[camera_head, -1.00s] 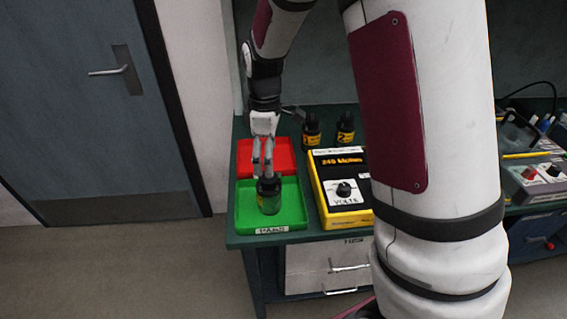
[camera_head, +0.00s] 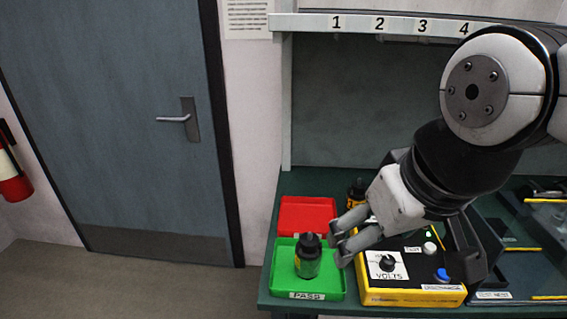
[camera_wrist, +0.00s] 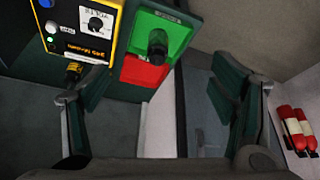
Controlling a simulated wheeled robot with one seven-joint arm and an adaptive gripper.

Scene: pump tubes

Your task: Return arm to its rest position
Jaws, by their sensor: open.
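My gripper (camera_head: 339,238) is open and empty. In the head view its fingers are over the left part of the yellow tester, just right of the green tray. In the wrist view the two fingers (camera_wrist: 165,98) are spread wide with nothing between them. A dark bottle (camera_head: 308,256) stands upright in the green tray (camera_head: 328,290), which is labelled PASS. The bottle (camera_wrist: 157,42) and green tray (camera_wrist: 185,24) also show in the wrist view. My arm reaches in from the right and covers part of the bench.
A red tray (camera_head: 306,214) lies behind the green one. The yellow tester (camera_head: 412,297) with knob and buttons sits to the right. Another dark bottle (camera_head: 356,189) stands behind my gripper, partly hidden. A door (camera_head: 130,120) and a red extinguisher (camera_head: 14,180) are at the left.

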